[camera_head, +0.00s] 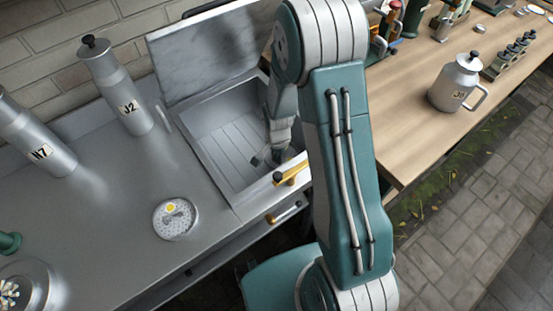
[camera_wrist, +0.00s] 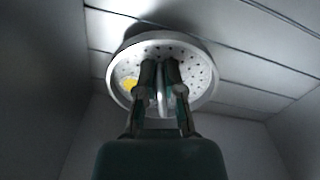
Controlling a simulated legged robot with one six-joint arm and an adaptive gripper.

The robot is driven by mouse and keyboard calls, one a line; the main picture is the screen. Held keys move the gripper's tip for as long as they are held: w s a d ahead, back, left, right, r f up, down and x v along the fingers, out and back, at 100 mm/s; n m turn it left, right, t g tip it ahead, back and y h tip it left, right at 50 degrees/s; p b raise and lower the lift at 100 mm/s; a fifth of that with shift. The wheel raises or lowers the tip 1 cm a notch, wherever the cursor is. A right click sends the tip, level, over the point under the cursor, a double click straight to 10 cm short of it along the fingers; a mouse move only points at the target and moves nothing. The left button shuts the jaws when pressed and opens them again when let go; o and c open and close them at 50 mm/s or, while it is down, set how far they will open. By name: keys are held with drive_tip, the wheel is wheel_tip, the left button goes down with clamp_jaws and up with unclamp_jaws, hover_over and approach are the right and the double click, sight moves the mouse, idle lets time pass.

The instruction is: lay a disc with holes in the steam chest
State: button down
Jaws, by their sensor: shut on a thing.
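The steam chest (camera_head: 207,118) is a grey metal box set in the counter, with its lid (camera_head: 200,55) standing open at the back. My gripper (camera_head: 264,158) reaches down inside it at the right. In the wrist view my gripper (camera_wrist: 163,88) is shut on the upright grip at the middle of a pale round disc with holes (camera_wrist: 200,80), which has a yellow spot. The disc is over the slatted chest floor; I cannot tell whether it touches it. The head view does not show this held disc. A similar disc with holes (camera_head: 175,218) lies on the counter.
Tall metal canisters marked J2 (camera_head: 121,95) and N7 (camera_head: 38,140) stand at the left. A yellow-topped handle (camera_head: 291,173) is at the chest's front right edge. A wooden table (camera_head: 405,130) with a metal jug (camera_head: 457,83) stands at the right.

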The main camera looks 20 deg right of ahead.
wheel_tip(320, 180, down, 2)
drive_tip(key=shift+a, duration=0.15)
drive_tip(key=c, duration=0.8)
unclamp_jaws()
drive_tip(key=shift+o, duration=0.2)
